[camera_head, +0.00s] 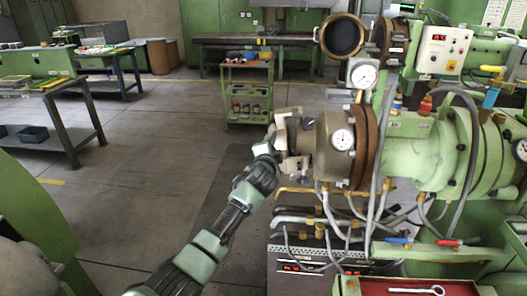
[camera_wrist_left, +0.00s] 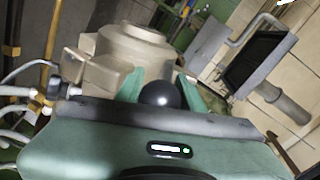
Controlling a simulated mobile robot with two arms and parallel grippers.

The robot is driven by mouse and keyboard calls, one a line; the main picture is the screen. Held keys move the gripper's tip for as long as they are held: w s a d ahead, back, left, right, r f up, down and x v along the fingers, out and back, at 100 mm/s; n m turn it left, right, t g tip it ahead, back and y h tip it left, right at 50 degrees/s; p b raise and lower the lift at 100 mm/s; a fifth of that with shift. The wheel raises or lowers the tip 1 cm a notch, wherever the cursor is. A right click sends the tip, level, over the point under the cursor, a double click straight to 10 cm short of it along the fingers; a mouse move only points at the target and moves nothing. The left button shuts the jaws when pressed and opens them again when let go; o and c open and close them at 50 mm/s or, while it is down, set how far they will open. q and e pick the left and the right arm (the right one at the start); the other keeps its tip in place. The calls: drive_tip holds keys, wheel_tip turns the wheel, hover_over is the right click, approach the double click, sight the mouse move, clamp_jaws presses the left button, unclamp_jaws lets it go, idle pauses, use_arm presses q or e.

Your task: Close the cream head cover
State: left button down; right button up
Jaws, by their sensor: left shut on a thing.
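The cream head cover (camera_head: 329,150) is a beige, drum-like metal part with a round dial gauge on it, at the front of the green extruder (camera_head: 435,155) in the head view. Brown rings sit between it and the green barrel. Its cream body also shows at the upper left of the left wrist view (camera_wrist_left: 132,45). My left gripper (camera_head: 270,140) is at the left end of the cover. In the left wrist view its green fingers (camera_wrist_left: 163,88) are shut around a black ball knob (camera_wrist_left: 160,96) beside the cream body. My right gripper is not in view.
Hoses and brass pipes (camera_head: 335,205) crowd below the cover. A pressure gauge (camera_head: 363,75) and an open round cover (camera_head: 342,37) are above it. A green trolley (camera_head: 248,95) stands behind. The floor to the left is clear up to the workbenches.

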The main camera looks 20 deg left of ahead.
use_arm(q)
drive_tip(key=d, duration=0.1)
drive_tip(key=d+r+m, duration=0.1)
drive_tip(key=w+d, duration=0.1)
drive_tip(key=shift+d+r+m, duration=0.1)
drive_tip(key=shift+r+m, duration=0.25)
drive_tip(key=shift+m, duration=0.05)
drive_tip(key=shift+y, duration=0.3)
drive_tip(key=c, duration=0.9)
unclamp_jaws()
drive_tip(key=shift+d, duration=0.15)
drive_tip(key=shift+f, duration=0.15)
drive_tip(key=shift+s, duration=0.1)
drive_tip(key=v, duration=0.7)
drive_tip(key=shift+s+d+b, duration=0.2)
drive_tip(key=shift+s+b, duration=0.1)
drive_tip(key=shift+b, duration=0.15)
